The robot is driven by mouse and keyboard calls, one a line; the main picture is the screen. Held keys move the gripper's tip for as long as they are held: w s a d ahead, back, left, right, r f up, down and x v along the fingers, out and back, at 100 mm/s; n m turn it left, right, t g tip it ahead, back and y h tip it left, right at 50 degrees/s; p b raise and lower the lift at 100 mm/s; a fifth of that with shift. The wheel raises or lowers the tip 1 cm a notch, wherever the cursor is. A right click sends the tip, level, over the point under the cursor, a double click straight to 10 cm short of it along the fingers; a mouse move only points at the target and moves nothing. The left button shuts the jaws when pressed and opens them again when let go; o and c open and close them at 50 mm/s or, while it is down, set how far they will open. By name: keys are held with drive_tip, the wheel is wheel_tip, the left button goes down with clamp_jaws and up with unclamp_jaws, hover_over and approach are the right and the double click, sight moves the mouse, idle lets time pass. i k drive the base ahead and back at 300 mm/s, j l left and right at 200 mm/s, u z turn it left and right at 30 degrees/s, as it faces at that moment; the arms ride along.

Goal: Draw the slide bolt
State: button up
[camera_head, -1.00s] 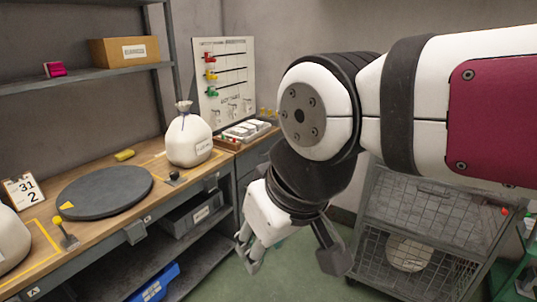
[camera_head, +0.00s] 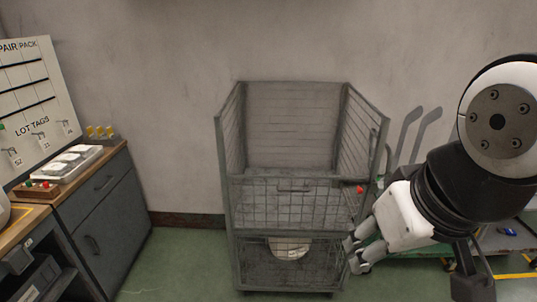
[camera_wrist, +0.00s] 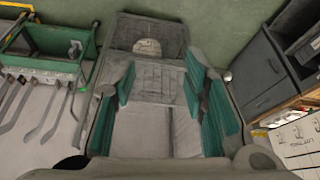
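A wire mesh cage cart (camera_head: 290,190) stands against the back wall in the head view. A small red knob (camera_head: 359,190) sits at the right end of its front panel; it may belong to the slide bolt, but the bolt itself is too small to make out. My gripper (camera_head: 415,272) is at the lower right of the head view, to the right of the cart and in front of it, apart from the knob. In the wrist view my gripper (camera_wrist: 160,88) shows its teal-sided fingers spread, with nothing between them. The cart's mesh is beyond them there.
A pale round bundle (camera_head: 289,249) lies in the cart's lower part. The workbench cabinet (camera_head: 105,225) stands at the left. Grey sock-shaped boards (camera_head: 409,130) stand behind the cart's right side. A green trolley (camera_wrist: 62,42) shows in the wrist view. Green floor left of the cart is clear.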

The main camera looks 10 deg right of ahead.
sight(360, 190)
drive_tip(key=z, duration=0.55)
drive_tip(key=i+l+u, duration=0.1)
drive_tip(key=i+l, duration=0.2)
drive_tip(key=i, duration=0.15)
drive_tip(key=i+l, duration=0.3)
drive_tip(key=i+u, duration=0.05)
drive_tip(key=i, duration=0.05)
